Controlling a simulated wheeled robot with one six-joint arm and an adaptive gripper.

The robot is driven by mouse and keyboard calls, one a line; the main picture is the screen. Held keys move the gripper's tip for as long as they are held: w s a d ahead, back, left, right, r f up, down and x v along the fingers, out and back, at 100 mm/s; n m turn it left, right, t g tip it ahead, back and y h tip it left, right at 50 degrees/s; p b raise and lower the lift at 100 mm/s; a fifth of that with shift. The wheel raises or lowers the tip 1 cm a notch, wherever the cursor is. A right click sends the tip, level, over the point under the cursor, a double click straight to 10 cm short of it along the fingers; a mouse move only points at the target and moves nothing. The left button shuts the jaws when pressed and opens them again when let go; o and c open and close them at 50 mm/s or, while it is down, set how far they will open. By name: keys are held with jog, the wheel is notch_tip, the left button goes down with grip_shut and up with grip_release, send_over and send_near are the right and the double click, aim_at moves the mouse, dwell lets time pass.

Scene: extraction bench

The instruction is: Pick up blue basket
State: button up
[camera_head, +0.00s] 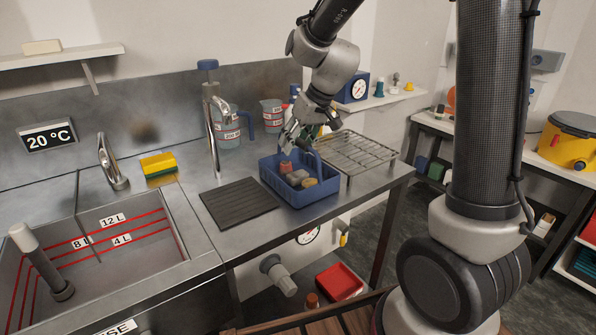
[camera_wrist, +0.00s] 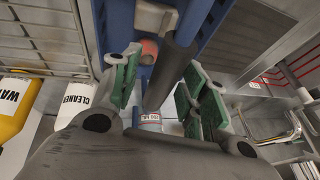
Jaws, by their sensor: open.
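The blue basket (camera_head: 302,205) stands on the metal counter between the dark ribbed mat and the wire rack. It holds a few small items, one with a reddish top (camera_head: 286,167). My gripper (camera_head: 291,131) is just above the basket's back side, pointing down. In the wrist view, the basket's blue wall (camera_wrist: 98,22) shows beyond my open gripper (camera_wrist: 162,88), with its green-padded fingers apart. A dark bar (camera_wrist: 178,60), apparently the basket's handle, runs between the fingers. I cannot tell whether either finger touches it.
The wire rack (camera_head: 357,152) is close right of the basket; the dark mat (camera_head: 238,204) lies left. A tap (camera_head: 212,125) and measuring jugs (camera_head: 228,130) stand behind. In the wrist view, a white cleaner bottle (camera_wrist: 78,98) and a yellow bottle (camera_wrist: 15,105) are near the fingers.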

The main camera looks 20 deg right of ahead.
jog(key=shift+f, duration=0.25)
dwell(0.4)
jog(key=shift+c, duration=0.3)
grip_shut()
